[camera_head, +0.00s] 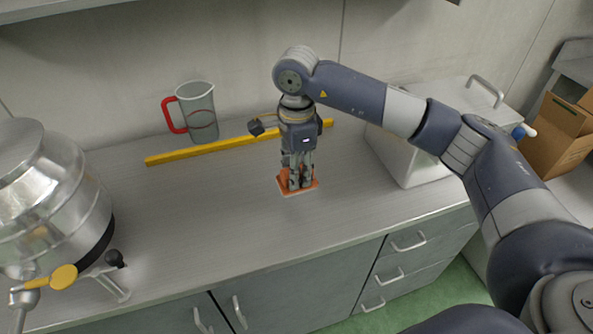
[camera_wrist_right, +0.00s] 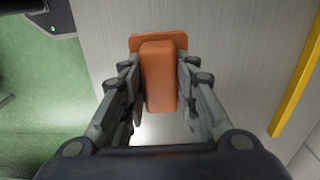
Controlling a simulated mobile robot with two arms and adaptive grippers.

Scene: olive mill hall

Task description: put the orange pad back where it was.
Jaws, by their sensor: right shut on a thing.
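The orange pad (camera_head: 284,186) is at the middle of the grey counter, under my right gripper (camera_head: 295,184). It has a flat orange plate and a raised block-shaped grip, which show in the right wrist view (camera_wrist_right: 159,78). My right gripper (camera_wrist_right: 159,95) points down and is shut on the raised grip, one finger on each side. The pad looks at or very near the counter top; I cannot tell whether it touches. The fingers hide part of it in the head view. My left gripper is not in view.
A yellow bar (camera_head: 195,153) lies along the counter behind the pad, with a clear jug (camera_head: 200,112) with red handle behind it. A steel vessel (camera_head: 50,200) stands at left, a white box-like unit (camera_head: 415,165) at right. The counter's front middle is clear.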

